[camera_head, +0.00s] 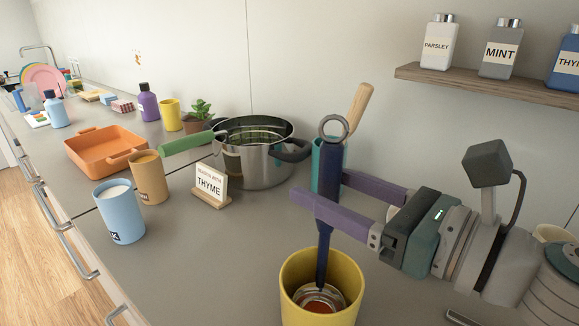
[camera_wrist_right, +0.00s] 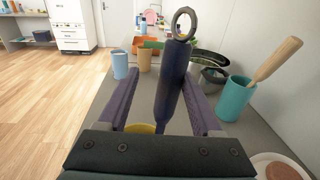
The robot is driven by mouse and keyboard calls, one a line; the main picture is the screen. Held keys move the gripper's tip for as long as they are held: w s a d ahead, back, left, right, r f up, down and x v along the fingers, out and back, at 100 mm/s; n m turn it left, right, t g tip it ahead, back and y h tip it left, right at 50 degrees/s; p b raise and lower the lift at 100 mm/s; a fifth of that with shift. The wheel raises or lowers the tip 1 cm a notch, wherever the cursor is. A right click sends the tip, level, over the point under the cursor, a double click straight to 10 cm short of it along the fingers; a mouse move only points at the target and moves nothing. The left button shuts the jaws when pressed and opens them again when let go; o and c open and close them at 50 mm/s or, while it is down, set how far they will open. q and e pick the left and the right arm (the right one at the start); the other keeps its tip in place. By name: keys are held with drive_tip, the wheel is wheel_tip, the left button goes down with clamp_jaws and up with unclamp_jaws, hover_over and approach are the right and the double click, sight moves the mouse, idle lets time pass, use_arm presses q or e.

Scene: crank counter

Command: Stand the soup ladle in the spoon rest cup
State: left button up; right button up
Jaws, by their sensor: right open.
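The soup ladle has a dark blue handle (camera_head: 326,200) with a grey ring on top. It stands nearly upright, its metal bowl (camera_head: 319,298) down inside a yellow cup (camera_head: 352,268), with something orange-red in the bowl. My right gripper (camera_head: 320,186) is open, its purple fingers on either side of the handle. In the right wrist view the handle (camera_wrist_right: 172,82) rises between the fingers, with gaps visible. A teal cup (camera_wrist_right: 234,98) holding a wooden-handled utensil stands behind the ladle, partly hidden in the head view. I cannot tell which cup is the spoon rest. My left gripper is not in view.
A steel pot (camera_head: 262,165) with a green-handled utensil stands behind a THYME sign (camera_head: 211,186). Blue (camera_head: 120,212) and tan (camera_head: 149,178) mugs and an orange tray (camera_head: 92,141) are to the left. A shelf (camera_head: 480,84) with bottles hangs at the upper right.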

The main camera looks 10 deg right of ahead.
drive_tip(key=b+v, duration=0.2)
drive_tip(key=v, duration=0.7)
drive_tip(key=shift+s+d, duration=0.25)
drive_tip(key=shift+s, duration=0.1)
idle(0.3)
